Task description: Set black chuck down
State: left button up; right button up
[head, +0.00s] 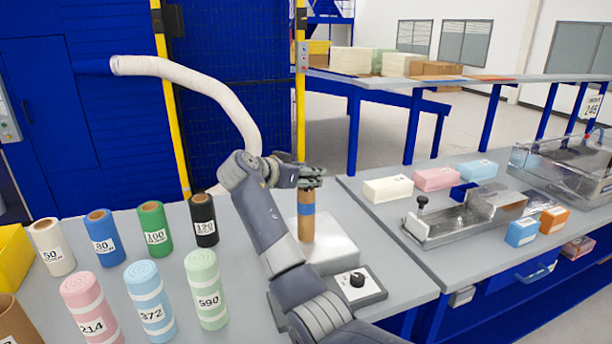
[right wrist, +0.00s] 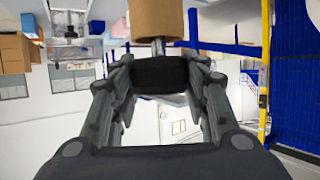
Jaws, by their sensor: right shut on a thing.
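The black chuck (right wrist: 160,75) sits between the fingers of my right gripper (right wrist: 160,78) in the right wrist view. The gripper is shut on it. A short metal shaft (right wrist: 158,46) shows between the chuck and the brown cardboard tube (right wrist: 157,20); that view is upside down. In the head view my right gripper (head: 311,172) is at the top of the upright brown tube (head: 306,222), which has a blue band and stands over a pale block (head: 330,252). The gripper largely hides the chuck there. My left gripper is not in view.
Several numbered rolls stand on the left of the table, including a black one (head: 204,220) and a green one (head: 206,290). A control box with a black knob (head: 357,280) sits in front of the block. A metal fixture (head: 465,218) and foam blocks lie on the right bench.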

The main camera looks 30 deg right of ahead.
jog(key=shift+w+d+f, duration=0.1)
jog(key=shift+f, duration=0.6)
jog(key=o, duration=1.1)
